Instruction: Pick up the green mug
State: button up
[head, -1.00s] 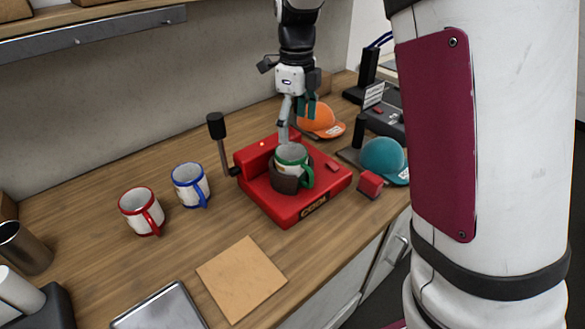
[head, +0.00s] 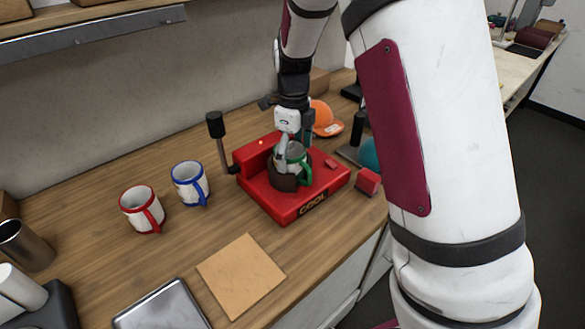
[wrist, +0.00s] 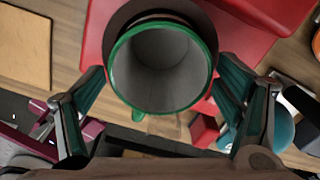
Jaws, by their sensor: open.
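The green mug, white with a green rim and handle (head: 302,168), stands upright in the dark cuff of the red press (head: 283,212). In the wrist view the green mug (wrist: 161,66) shows its open mouth from above and looks empty. My gripper (head: 292,150) is at the mug in the head view. In the wrist view my gripper (wrist: 160,92) is open, with one finger on each side of the mug's near part. Whether either finger touches the mug I cannot tell. The gripper hides part of the mug in the head view.
A blue-trimmed mug (head: 188,184) and a red-trimmed mug (head: 140,209) stand to the left. The press has an upright black-knobbed lever (head: 216,126). A tan square (head: 241,275) lies in front.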

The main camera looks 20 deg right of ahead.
jog(key=c, duration=2)
jog(key=shift+r, duration=0.1)
